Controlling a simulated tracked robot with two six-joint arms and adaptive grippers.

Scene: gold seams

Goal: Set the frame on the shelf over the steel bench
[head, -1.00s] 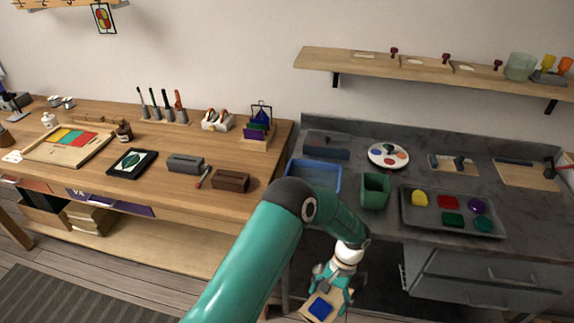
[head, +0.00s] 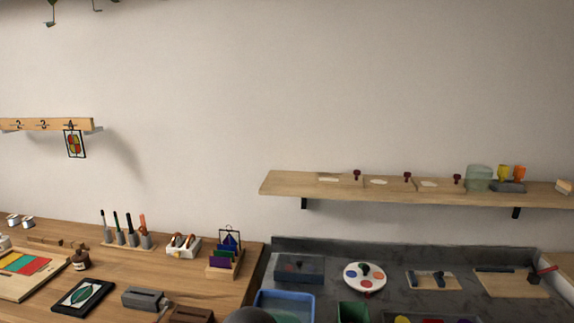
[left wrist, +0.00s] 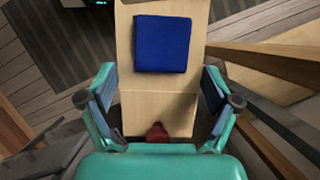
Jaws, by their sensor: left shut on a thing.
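The frame, a pale wooden panel (left wrist: 158,100) with a blue square and a dark red knob at its near end, shows in the left wrist view. My left gripper (left wrist: 158,108) is shut on it, with one finger at each side. In the head view the left gripper and panel are out of sight. The wooden shelf (head: 290,186) runs along the wall above the dark grey steel bench (head: 395,287). White oval patches and dark red knobs show along the shelf. My right gripper is not in view.
On the shelf's right part stand a greenish glass jar (head: 478,178) and yellow and orange cups (head: 511,173). The bench holds a blue tray (head: 285,302), a green bin (head: 352,312) and a paint palette (head: 364,277). The shelf's left end looks clear.

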